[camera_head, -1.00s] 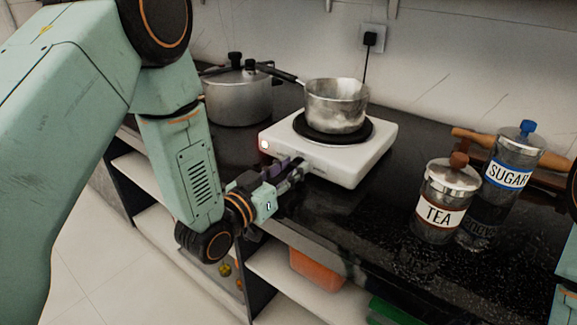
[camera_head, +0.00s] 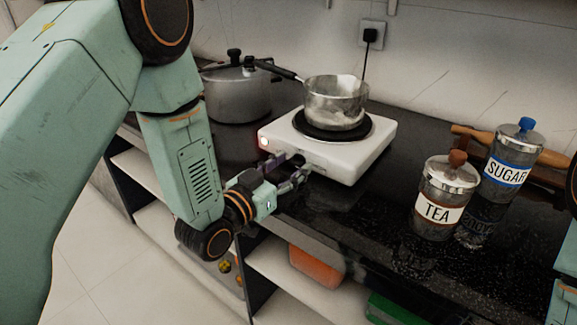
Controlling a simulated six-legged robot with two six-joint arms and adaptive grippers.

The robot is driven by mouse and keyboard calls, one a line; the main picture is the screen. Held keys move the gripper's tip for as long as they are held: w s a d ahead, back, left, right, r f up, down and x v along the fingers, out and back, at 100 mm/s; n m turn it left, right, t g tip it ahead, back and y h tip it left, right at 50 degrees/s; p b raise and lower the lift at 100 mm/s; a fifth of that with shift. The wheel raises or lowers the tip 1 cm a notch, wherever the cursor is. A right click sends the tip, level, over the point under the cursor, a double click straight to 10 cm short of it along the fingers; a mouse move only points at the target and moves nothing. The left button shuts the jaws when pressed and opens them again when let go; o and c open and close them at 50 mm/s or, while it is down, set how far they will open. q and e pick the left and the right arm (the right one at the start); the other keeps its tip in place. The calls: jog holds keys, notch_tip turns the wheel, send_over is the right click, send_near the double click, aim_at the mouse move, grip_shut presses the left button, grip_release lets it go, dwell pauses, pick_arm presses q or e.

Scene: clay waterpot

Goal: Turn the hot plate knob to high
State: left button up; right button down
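The white hot plate (camera_head: 352,160) stands on the black counter, with a lit red light (camera_head: 264,142) at the left of its front face. A steel saucepan (camera_head: 337,98) sits on its dark round burner. My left gripper (camera_head: 297,168) is at the front face of the hot plate, its two dark fingers parted. The knob is not clearly visible; the fingers cover the part of the front where they reach, and I cannot tell whether they touch it. My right gripper is not in view; only a bit of my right arm shows at the right edge.
A pressure cooker (camera_head: 237,94) stands left of the hot plate. A tea jar (camera_head: 440,200) and a sugar jar (camera_head: 511,165) stand at the right, near a wooden rolling pin (camera_head: 470,133). Shelves below the counter hold an orange container (camera_head: 316,266). The counter between hot plate and jars is clear.

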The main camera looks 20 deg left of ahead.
pick_arm(q)
jog(key=shift+s, duration=0.1)
jog(key=v, duration=1.1)
jog(key=shift+s+a, duration=0.15)
jog(key=shift+s, duration=0.25)
dwell(0.3)
jog(key=s+f+n+g+y, duration=0.1)
jog(key=s+f+g, duration=0.2)
jog(key=f, duration=0.3)
jog(key=s+a+f+n+g+y, duration=0.1)
jog(key=s+f+n+g, duration=0.15)
jog(key=f, duration=0.35)
jog(key=s+f+n+g+y, duration=0.1)
jog(key=s+f+g+y, duration=0.1)
jog(key=s+f+g, duration=0.3)
jog(key=s+a+f+g+y+p, duration=0.1)
jog(key=s+f+g, duration=0.5)
jog(key=s, duration=0.9)
notch_tip(320, 180, down, 3)
jog(key=shift+s+a+f+y, duration=0.25)
jog(key=shift+s+y, duration=0.1)
jog(key=shift+y, duration=0.25)
